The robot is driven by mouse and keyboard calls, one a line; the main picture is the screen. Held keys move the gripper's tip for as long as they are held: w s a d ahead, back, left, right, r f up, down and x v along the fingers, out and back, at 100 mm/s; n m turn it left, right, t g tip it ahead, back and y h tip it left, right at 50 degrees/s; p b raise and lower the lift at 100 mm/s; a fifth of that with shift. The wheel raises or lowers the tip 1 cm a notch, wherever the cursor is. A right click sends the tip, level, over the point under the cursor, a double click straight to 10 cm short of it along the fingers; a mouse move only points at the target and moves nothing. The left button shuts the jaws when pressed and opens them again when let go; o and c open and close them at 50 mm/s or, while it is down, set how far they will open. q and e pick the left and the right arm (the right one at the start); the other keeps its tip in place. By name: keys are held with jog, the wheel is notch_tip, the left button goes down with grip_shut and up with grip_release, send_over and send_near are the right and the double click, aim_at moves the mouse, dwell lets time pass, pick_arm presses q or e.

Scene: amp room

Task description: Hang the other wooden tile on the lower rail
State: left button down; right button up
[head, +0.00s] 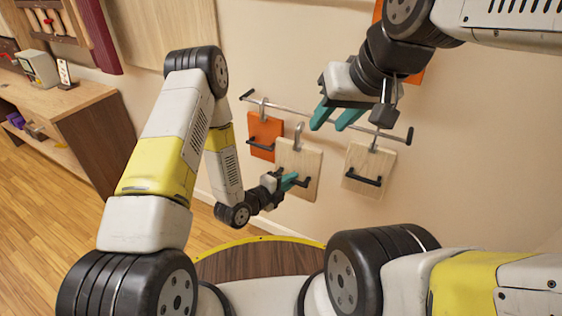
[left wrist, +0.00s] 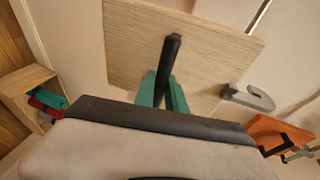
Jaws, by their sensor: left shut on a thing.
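My left gripper (head: 291,181) is shut on the black handle of a pale wooden tile (head: 302,160). The tile is upright, with its grey hook (head: 299,132) at the top. In the head view the hook's top shows a little below the rail (head: 300,112); I cannot tell the depth between them. In the left wrist view the green fingers (left wrist: 164,92) pinch the handle in front of the tile (left wrist: 130,45). The other wooden tile (head: 364,160) hangs at the rail's right part. My right gripper (head: 335,119) is open and empty, in front of the rail.
An orange tile (head: 261,130) hangs at the rail's left part, close beside the held tile. Another orange piece (head: 416,77) is partly hidden behind my right arm. A wooden shelf unit (head: 85,120) stands at left. A round wooden surface (head: 255,262) lies below.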

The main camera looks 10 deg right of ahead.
pick_arm(q)
jog(key=w+d+f, duration=0.2)
jog(key=w+d, duration=0.6)
jog(key=w, duration=0.4)
jog(key=shift+w+d+f, duration=0.2)
jog(key=shift+w+f, duration=0.05)
jog(key=shift+f, duration=0.05)
dwell(1.0)
